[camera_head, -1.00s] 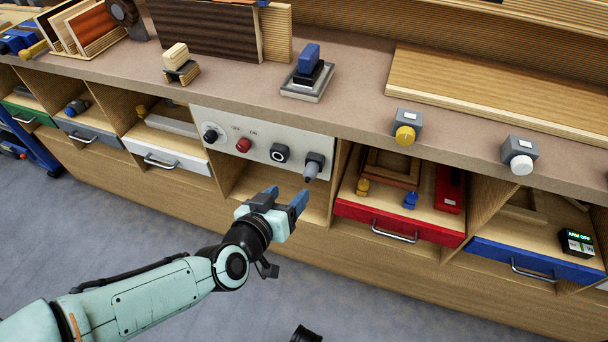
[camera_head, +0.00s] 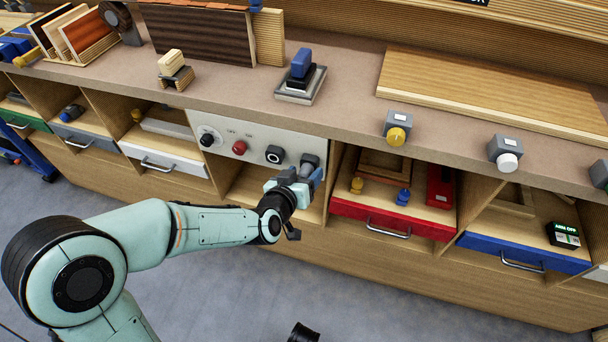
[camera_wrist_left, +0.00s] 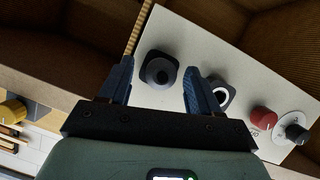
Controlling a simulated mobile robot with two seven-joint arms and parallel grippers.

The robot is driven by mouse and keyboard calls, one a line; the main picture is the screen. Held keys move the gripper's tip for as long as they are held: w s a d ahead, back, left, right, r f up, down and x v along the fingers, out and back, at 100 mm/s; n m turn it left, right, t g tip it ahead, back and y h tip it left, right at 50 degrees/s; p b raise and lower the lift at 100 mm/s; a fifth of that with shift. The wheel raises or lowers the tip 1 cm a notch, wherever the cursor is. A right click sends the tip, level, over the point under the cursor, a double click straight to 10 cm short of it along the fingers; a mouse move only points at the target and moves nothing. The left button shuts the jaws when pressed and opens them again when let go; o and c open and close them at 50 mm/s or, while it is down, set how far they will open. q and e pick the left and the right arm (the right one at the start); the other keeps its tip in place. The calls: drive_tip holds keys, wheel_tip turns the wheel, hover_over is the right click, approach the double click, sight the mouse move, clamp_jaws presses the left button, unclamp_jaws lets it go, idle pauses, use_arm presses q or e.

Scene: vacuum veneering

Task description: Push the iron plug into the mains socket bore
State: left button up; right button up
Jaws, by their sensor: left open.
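The iron plug (camera_head: 309,162) is a dark grey stub at the right end of the white control panel (camera_head: 215,127). It sits at a dark square housing, the mains socket; how deep it is in the bore cannot be told. In the left wrist view the plug (camera_wrist_left: 158,70) shows end-on as a round dark face, between the fingertips. My left gripper (camera_head: 303,177) is open in front of the plug, with one blue finger on each side. In the left wrist view both fingers of the gripper (camera_wrist_left: 158,78) show gaps to the plug. My right gripper is not in view.
A red drawer (camera_head: 345,208) is to the right. The bench top (camera_head: 345,95) overhangs above.

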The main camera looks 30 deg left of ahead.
use_arm(q)
drive_tip(key=shift+w, duration=0.2)
clamp_jaws()
drive_tip(key=shift+s+d, duration=0.2)
drive_tip(key=shift+s, duration=0.75)
drive_tip(key=shift+s+d, duration=0.2)
drive_tip(key=shift+s, duration=0.75)
